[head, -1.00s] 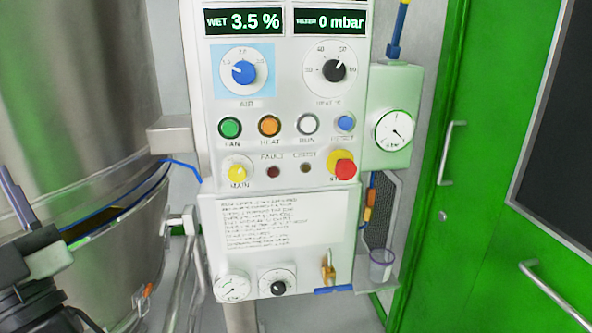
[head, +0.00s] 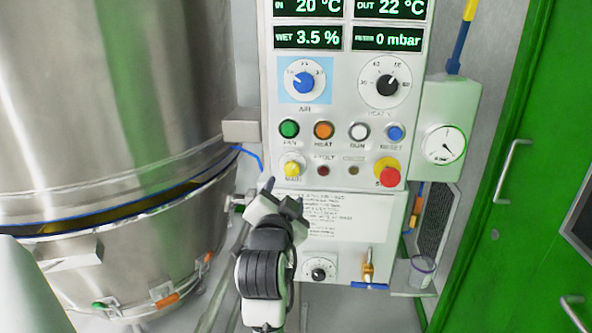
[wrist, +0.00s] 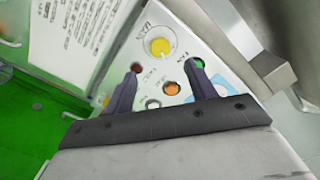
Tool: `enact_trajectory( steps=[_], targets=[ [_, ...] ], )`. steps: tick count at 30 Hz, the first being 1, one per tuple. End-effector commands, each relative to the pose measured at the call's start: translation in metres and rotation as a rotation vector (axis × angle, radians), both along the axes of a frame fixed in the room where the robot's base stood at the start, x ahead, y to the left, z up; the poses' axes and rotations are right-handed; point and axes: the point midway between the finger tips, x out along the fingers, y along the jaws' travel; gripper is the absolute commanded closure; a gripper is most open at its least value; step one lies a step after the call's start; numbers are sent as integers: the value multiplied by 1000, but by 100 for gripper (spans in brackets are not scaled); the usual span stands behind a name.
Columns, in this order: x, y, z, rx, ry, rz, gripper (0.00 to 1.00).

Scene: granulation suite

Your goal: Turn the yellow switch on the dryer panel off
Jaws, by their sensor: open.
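The yellow switch (head: 292,168) is a round knob on a pale dial, marked MAIN, at the lower left of the white dryer panel (head: 340,112). Its exact setting is too small to read. My gripper (head: 283,196) is in front of the panel, just below the switch in the head view, its fingers pointing up towards it. In the wrist view the yellow switch (wrist: 160,46) shows beyond the gap between the two parted fingers (wrist: 165,68). The gripper is open and empty, and no contact with the switch shows.
Close by are the green FAN button (head: 289,129), the orange HEAT button (head: 324,130) and a red stop knob on yellow (head: 387,171). A steel vessel (head: 120,110) stands left. A gauge box (head: 445,143) and green door (head: 535,150) are right.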

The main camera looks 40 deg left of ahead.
Motion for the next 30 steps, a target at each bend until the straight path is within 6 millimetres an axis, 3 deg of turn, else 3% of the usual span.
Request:
enact_trajectory(
  steps=[6,13,18,27,30],
  targets=[
    [42,25,4,-2,1,0,44],
    [74,45,3,-1,-2,0,44],
    [85,52,1,-1,-2,0,44],
    [87,53,0,0,-2,1,44],
    [87,54,0,0,-2,1,54]
  ],
)
